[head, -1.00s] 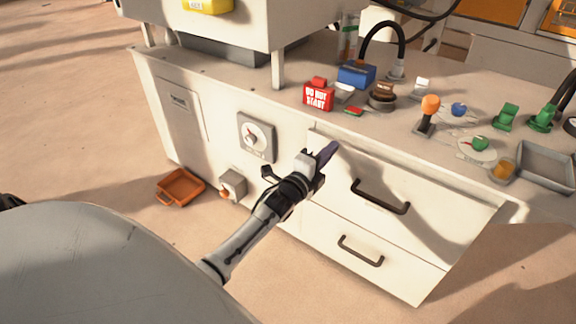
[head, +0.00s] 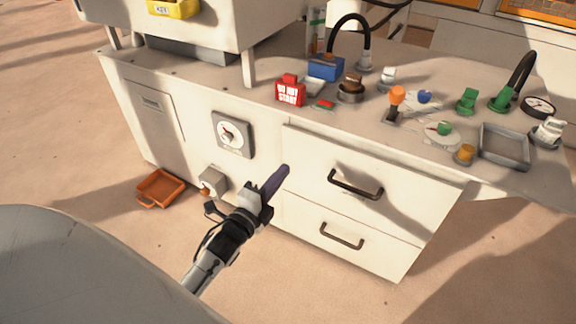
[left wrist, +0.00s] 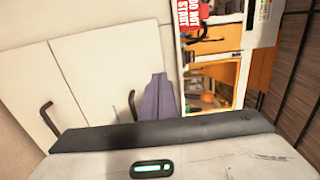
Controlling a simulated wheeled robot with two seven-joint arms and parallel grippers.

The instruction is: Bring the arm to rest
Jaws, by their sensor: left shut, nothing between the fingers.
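My left gripper (head: 277,181) has purple fingers that are closed together with nothing between them. It is in front of the white cabinet (head: 270,150), left of the drawers, and appears clear of the handles. In the left wrist view the purple fingers (left wrist: 158,98) point up the picture, with the cabinet's pale front behind them. My left arm comes in from the bottom of the head view. My right gripper is not in view.
The upper drawer handle (head: 355,185) and lower drawer handle (head: 341,236) stick out at the right. A dial (head: 232,134) and a grey box (head: 214,180) are on the cabinet front. An orange tray (head: 160,188) lies on the floor. The countertop holds a red sign block (head: 290,92) and several parts.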

